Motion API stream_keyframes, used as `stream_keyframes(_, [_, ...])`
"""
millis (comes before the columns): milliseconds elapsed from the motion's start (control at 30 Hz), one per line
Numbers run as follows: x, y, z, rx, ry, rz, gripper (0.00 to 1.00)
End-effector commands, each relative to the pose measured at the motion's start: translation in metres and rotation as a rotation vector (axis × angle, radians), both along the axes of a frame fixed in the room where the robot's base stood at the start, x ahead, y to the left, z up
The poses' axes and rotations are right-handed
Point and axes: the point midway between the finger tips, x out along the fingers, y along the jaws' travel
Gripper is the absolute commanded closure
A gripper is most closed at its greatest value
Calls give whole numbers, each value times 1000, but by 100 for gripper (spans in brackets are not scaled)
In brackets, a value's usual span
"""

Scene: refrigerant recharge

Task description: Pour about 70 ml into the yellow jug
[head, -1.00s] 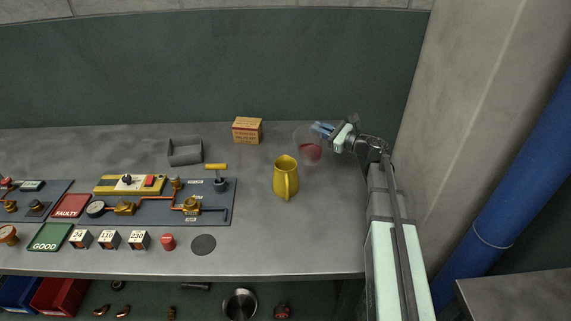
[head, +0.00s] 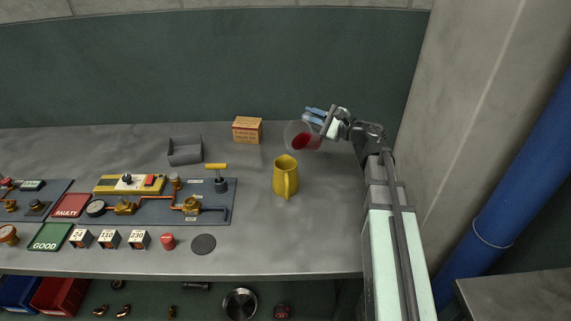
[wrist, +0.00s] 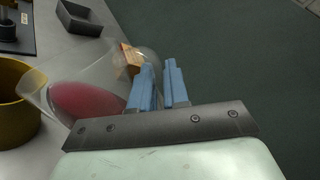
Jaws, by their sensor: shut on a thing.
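The yellow jug (head: 286,178) stands upright on the grey bench, its handle toward the front. My gripper (head: 316,115) is shut on a clear cup (head: 293,132) holding red liquid (head: 301,141). The cup is above and just behind the jug, tilted with its mouth toward the left. In the wrist view the blue fingertips (wrist: 158,86) are at the cup's side, and the red liquid (wrist: 88,102) lies along its lower wall. The jug's rim (wrist: 12,68) shows at the left edge there, near the cup's mouth. I see no stream between them.
A cardboard box (head: 247,130) and an open grey tray (head: 185,151) stand behind and left of the jug. A blue panel (head: 150,212) with valves and pipes lies left. The bench in front of the jug is clear.

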Motion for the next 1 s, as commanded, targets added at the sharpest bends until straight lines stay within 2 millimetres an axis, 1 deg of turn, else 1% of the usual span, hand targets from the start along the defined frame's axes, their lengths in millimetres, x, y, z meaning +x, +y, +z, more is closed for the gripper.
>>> stream_keyframes(267, [-3,2,2,-32,-46,0,100])
stream_keyframes(1000, [-12,9,15,-108,-148,-1,100])
